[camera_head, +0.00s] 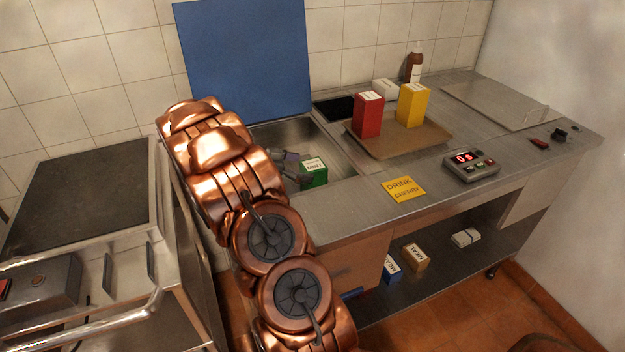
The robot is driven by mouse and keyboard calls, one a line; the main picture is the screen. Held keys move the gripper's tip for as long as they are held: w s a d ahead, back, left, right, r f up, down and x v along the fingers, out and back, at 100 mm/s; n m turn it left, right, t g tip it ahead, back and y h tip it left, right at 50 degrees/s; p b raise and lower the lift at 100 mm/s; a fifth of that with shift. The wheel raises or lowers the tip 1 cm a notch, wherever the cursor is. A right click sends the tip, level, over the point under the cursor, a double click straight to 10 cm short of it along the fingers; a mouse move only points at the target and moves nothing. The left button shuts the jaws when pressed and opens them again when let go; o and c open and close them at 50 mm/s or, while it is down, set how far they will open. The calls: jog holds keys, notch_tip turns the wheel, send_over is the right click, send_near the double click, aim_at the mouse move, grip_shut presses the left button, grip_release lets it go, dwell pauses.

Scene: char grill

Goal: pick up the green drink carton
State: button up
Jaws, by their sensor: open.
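The green drink carton (314,174) stands in the sink basin (339,157), with a white label reading MINT on its top. My gripper (296,169) reaches down into the basin just left of the carton, its grey fingers close to the carton's left side. The gripper is open. My copper arm hides part of the basin and most of the gripper. I cannot tell whether a finger touches the carton.
A brown tray (400,143) right of the sink holds a red carton (368,115) and a yellow carton (412,105). A yellow note (403,189) reads DRINK CHERRY. A timer (471,166) sits near the counter's front edge. A blue panel (246,62) stands behind the sink.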

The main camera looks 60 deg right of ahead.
aim_at(313, 168)
jog(key=shift+p+x, duration=0.6)
jog(key=shift+x, duration=1.45)
jog(key=shift+w, duration=0.1)
jog(key=c, duration=1.5)
